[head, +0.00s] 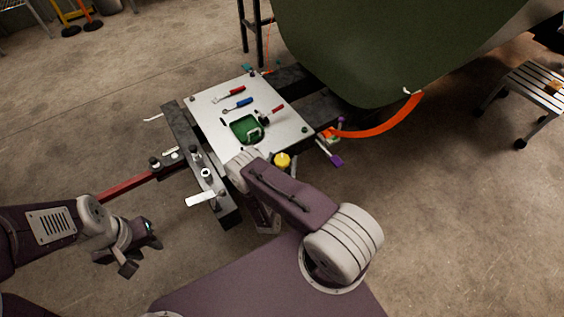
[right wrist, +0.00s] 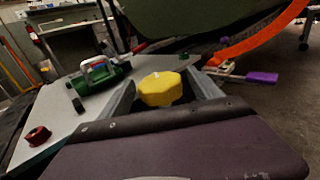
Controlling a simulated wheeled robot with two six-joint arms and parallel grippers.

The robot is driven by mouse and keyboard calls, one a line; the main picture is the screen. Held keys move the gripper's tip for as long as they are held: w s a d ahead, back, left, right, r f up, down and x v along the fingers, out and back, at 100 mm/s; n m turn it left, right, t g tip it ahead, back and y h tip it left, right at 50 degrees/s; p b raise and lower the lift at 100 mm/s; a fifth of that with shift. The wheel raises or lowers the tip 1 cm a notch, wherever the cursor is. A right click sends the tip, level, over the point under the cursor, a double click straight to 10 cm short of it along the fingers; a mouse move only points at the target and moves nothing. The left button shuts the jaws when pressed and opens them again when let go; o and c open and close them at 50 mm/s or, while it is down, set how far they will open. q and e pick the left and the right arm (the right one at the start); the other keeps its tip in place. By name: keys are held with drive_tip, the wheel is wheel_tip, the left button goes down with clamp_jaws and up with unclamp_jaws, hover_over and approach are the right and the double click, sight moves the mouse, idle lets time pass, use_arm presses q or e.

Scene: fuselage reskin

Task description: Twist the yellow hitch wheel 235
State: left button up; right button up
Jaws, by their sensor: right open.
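The yellow hitch wheel (head: 282,160) is a small knob by the near right edge of the white plate, just beyond my right arm. In the right wrist view, the yellow wheel (right wrist: 160,90) lies between the two grey fingers of my open right gripper (right wrist: 164,94), which show on its left and right sides. I cannot tell whether either finger touches it. The wheel's lower part is hidden behind my wrist. In the head view, my right arm hides most of that gripper. My left gripper (head: 141,251) is open and empty over the floor at the left.
An orange curved strip (head: 382,127) and a purple-handled item (head: 336,159) lie right of the wheel. The green fuselage (head: 380,50) overhangs behind. A slatted stool (head: 540,88) stands far right.

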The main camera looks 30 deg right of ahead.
drive_tip(key=shift+w+d, duration=0.15)
drive_tip(key=shift+w, duration=0.05)
drive_tip(key=c, duration=1.4)
drive_tip(key=shift+o, duration=0.2)
drive_tip(key=shift+w+m+g+h, duration=0.1)
drive_tip(key=shift+m+g+h, duration=0.4)
drive_tip(key=shift+h, duration=0.1)
drive_tip(key=shift+f+m+g+h+b, duration=0.15)
drive_tip(key=shift+m+g+h+b, duration=0.85)
drive_tip(key=shift+m+g, duration=0.15)
drive_tip(key=shift+m+g+h+b, duration=0.3)
drive_tip(key=shift+m+g+h, duration=0.1)
drive_tip(key=shift+g, duration=0.35)
drive_tip(key=shift+m+g, duration=0.25)
drive_tip(key=shift+g, duration=0.15)
drive_tip(key=shift+s+r, duration=0.2)
